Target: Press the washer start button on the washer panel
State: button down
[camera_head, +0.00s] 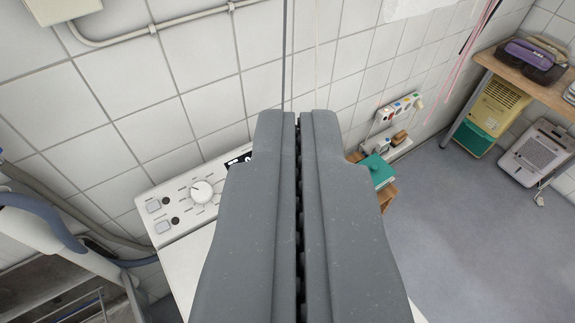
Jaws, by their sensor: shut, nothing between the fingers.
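My gripper (298,118) fills the middle of the view, its two grey fingers shut with nothing between them. The washer panel (228,174) shows to the left of the fingers, white, with a round white dial (202,192) and a small dark display (238,160) partly behind the left finger. I cannot tell which one is the start button. The fingers hide the panel's right part and much of the washer top.
A pipe (150,30) runs along the tiled wall. Hoses (45,215) lie at the left. A power strip (398,107) and a green box (378,170) are right of the fingers. A wooden table (520,80) stands at the far right. The grey floor (450,220) is clear.

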jog(key=w+d+f+n+g+h+p, duration=0.1)
jog(key=w+d+f+n+g+h, duration=0.15)
jog(key=w+f, duration=2.2)
jog(key=w+a+f+n, duration=0.1)
jog(key=w+f, duration=0.3)
jog(key=f, duration=0.3)
jog(key=w+a+f+n+g+y, duration=0.1)
jog(key=w+f, duration=0.4)
jog(key=f, duration=0.2)
jog(key=shift+w+f, duration=0.15)
jog(key=shift+f, duration=0.05)
jog(key=shift+n, duration=0.25)
jog(key=f+b, duration=0.1)
jog(key=f, duration=0.1)
jog(key=w+f+b, duration=0.1)
jog(key=f+b, duration=0.1)
jog(key=f, duration=0.1)
jog(key=a+f+b, duration=0.1)
jog(key=f+b, duration=0.1)
jog(key=shift+w+f, duration=0.3)
jog(key=shift+w, duration=0.1)
jog(key=shift+w+a+f+b, duration=0.15)
jog(key=shift+f+b, duration=0.25)
jog(key=shift+f, duration=0.05)
jog(key=shift+a+f, duration=0.1)
jog(key=shift+f, duration=0.2)
